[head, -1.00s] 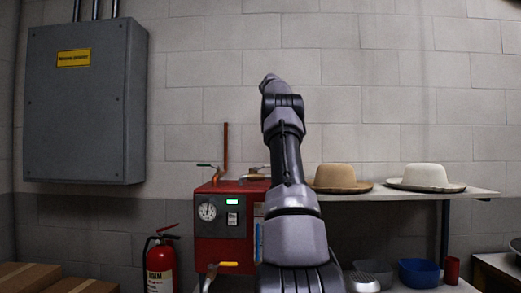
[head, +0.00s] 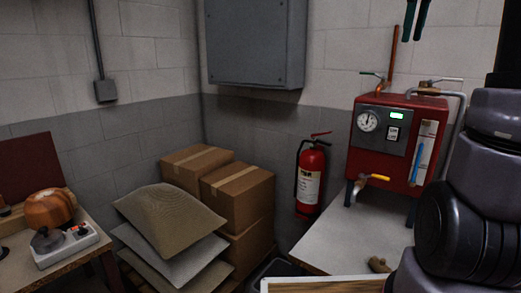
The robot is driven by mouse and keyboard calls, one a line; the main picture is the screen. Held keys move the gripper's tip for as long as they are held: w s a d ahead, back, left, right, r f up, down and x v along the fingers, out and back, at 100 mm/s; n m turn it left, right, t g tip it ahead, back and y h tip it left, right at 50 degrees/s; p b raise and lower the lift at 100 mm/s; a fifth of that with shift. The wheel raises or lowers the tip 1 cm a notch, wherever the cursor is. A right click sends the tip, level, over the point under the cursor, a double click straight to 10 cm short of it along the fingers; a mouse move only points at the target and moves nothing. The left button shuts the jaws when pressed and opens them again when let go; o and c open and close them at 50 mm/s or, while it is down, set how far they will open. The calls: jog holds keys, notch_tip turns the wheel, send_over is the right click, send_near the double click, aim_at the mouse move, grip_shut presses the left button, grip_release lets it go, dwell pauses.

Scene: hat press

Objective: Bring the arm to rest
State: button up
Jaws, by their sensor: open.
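My arm (head: 478,190) stands large and close along the right side of the head view, folded upward and running out of the top edge. My gripper (head: 412,36) shows only as two dark fingers hanging down from the top edge. The fingers are apart with nothing between them, so it is open and empty. They are in front of the wall, above the red boiler (head: 398,135) in the picture. The rest of the gripper is cut off by the frame.
A pale table (head: 345,235) lies below the boiler. Cartons (head: 238,190) and stacked sacks (head: 170,215) fill the corner. A bench at left holds a rounded brown block (head: 50,208). A grey cabinet (head: 255,45) hangs above.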

jog(key=s+a+f+m+t+y, duration=0.1)
jog(key=s+a+f+m+t, duration=0.1)
jog(key=s+a+f+m, duration=0.2)
jog(key=s+a+f+m+t+y, duration=0.1)
jog(key=s+a+f+m, duration=0.4)
jog(key=s+a+f, duration=0.6)
jog(key=s+a+t, duration=0.1)
jog(key=s, duration=0.3)
jog(key=shift+s+a+f+m+y, duration=0.25)
jog(key=shift+m+y, duration=0.05)
jog(key=shift+y, duration=0.1)
jog(key=shift+d+t, duration=0.15)
jog(key=shift+t, duration=0.15)
